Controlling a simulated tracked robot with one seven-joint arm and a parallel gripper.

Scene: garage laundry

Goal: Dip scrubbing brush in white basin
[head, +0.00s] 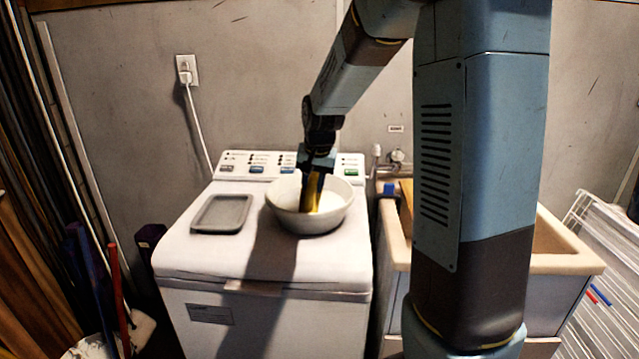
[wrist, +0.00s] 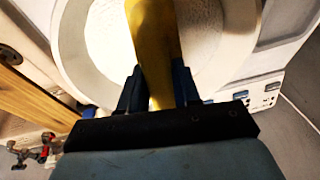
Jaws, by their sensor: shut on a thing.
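The white basin (head: 331,217) stands on top of the washing machine, right of the grey tray. My gripper (head: 316,178) points down into it and is shut on the scrubbing brush (head: 313,196), whose yellow body shows between the fingers. The lower end of the brush is inside the basin, hidden behind the rim in the head view. In the wrist view the yellow brush (wrist: 152,40) runs from the fingers (wrist: 158,88) over the pale inside of the basin (wrist: 72,40). I cannot tell whether its end touches the bottom.
The washing machine (head: 200,255) has a grey tray (head: 222,213) on its left and a control panel behind. A sink cabinet (head: 560,262) with a tap (head: 397,157) stands to the right, partly behind my arm. A white rack (head: 600,290) leans at far right.

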